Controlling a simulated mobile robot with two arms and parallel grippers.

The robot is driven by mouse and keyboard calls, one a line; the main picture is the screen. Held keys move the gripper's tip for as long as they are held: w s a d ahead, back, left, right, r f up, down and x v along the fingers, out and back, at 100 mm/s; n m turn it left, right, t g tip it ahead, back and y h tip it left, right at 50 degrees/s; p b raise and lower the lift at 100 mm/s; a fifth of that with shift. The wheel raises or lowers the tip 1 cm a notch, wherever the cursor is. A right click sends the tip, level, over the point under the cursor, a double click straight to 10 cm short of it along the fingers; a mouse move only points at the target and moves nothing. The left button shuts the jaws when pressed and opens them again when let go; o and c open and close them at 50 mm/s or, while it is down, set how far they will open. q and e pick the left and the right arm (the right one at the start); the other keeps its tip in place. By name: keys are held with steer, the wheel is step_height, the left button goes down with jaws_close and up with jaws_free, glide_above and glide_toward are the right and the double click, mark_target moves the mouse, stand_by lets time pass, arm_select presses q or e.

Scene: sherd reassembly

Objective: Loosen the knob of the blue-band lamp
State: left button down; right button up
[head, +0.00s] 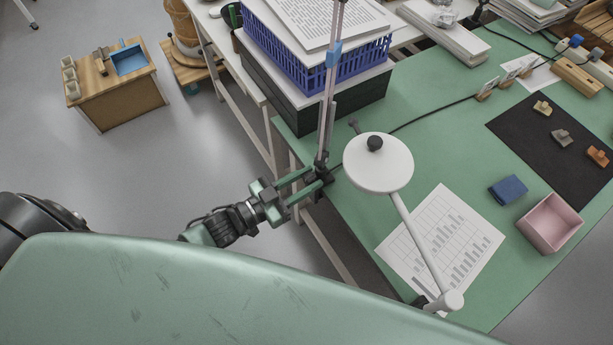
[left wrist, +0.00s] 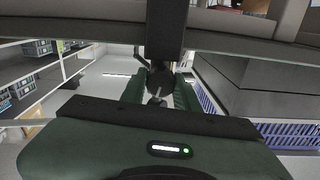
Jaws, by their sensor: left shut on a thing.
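The blue-band lamp shows as a grey upright pole (head: 327,110) with a blue band (head: 333,53) around it; its upper end is cut off by the top of the head view. Its dark clamp (head: 323,172) sits at the left edge of the green table. My left gripper (head: 320,180) reaches in from the left and is shut on the dark knob at this clamp. In the left wrist view the knob (left wrist: 158,88) shows between the two green fingers, below the table's edge. The knob is mostly hidden in the head view. My right gripper is not in view.
A second lamp with a white round head (head: 378,162) stands just right of the clamp, over the green table (head: 430,130). Dark boxes with a blue basket (head: 300,50) stand behind the pole.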

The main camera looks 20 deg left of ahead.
arm_select(q)
steer(key=n, duration=0.2)
steer(key=shift+a+n+p, duration=0.1)
steer(key=shift+n+p, duration=0.2)
steer(key=shift+n, duration=0.1)
steer(key=c, duration=1.1)
jaws_free()
steer(key=shift+o, duration=0.2)
steer(key=b+v, duration=0.1)
steer(key=v, duration=0.6)
steer(key=shift+s+a, duration=0.25)
